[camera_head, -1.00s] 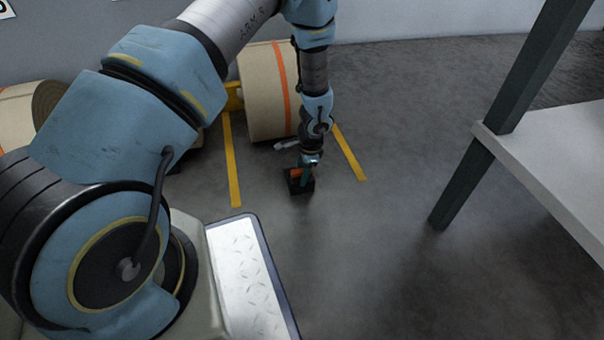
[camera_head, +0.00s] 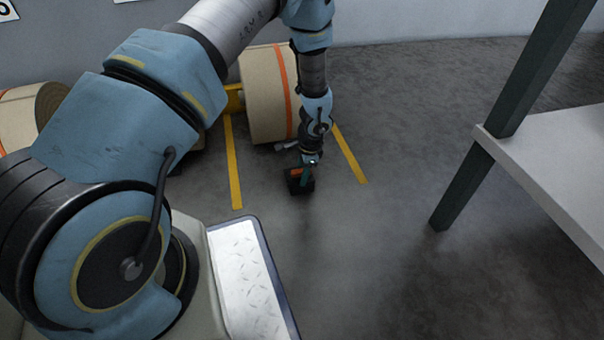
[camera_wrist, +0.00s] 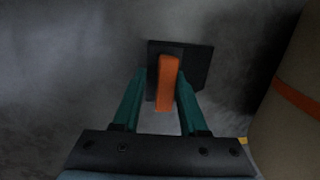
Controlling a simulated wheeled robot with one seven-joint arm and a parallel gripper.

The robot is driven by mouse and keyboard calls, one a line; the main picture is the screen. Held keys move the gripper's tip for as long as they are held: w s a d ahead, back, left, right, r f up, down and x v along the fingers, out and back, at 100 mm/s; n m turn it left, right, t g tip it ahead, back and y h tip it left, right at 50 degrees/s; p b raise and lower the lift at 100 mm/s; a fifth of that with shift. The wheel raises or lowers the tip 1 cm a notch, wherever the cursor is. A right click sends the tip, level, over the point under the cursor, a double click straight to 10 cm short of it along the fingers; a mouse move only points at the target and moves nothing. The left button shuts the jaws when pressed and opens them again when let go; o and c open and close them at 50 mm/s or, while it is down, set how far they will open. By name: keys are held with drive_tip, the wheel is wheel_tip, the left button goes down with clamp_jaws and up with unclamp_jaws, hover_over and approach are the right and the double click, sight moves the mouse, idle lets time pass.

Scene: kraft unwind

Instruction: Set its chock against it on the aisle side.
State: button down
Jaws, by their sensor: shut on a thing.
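A kraft paper roll (camera_head: 266,95) with an orange band lies on its side between two yellow floor lines. The roll (camera_wrist: 292,110) also shows at the right of the wrist view, apart from the chock. The chock is a black block (camera_head: 301,185) with an orange handle. In the wrist view the chock's black body (camera_wrist: 196,66) lies beyond my fingers. My gripper (camera_wrist: 164,88) is shut on the orange handle (camera_wrist: 168,85), with a green finger on each side. In the head view my gripper (camera_head: 305,172) is low, in front of the roll; whether the chock touches the floor is unclear.
Yellow lines (camera_head: 234,165) and (camera_head: 349,154) mark the bay's sides. Another roll (camera_head: 20,120) lies at the far left, partly behind my arm. A pale table (camera_head: 550,165) with dark legs stands at the right. The floor between is clear.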

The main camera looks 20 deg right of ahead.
drive_tip(key=shift+c, duration=1.8)
unclamp_jaws()
wheel_tip(320, 180, up, 11)
drive_tip(key=s+d+p, duration=0.1)
drive_tip(key=s+p, duration=0.1)
drive_tip(key=p, duration=0.3)
drive_tip(key=w+a+r+n+p, duration=0.2)
drive_tip(key=a+r+n, duration=0.1)
drive_tip(key=a+r, duration=0.3)
drive_tip(key=w+a+r+n+p, duration=0.1)
drive_tip(key=w+a+r+n, duration=0.15)
drive_tip(key=r, duration=0.45)
drive_tip(key=s+a+r+n+h+p, duration=0.1)
drive_tip(key=s+a+r+n+p, duration=0.4)
drive_tip(key=a+r, duration=0.7)
drive_tip(key=s+a+r+n+p, duration=0.1)
drive_tip(key=s+a+r+n, duration=0.3)
drive_tip(key=a+r+n, duration=0.55)
wheel_tip(320, 180, up, 40)
drive_tip(key=a+m+p, duration=0.1)
drive_tip(key=p, duration=3.7)
drive_tip(key=shift+a+m, duration=0.3)
drive_tip(key=shift+m, duration=0.1)
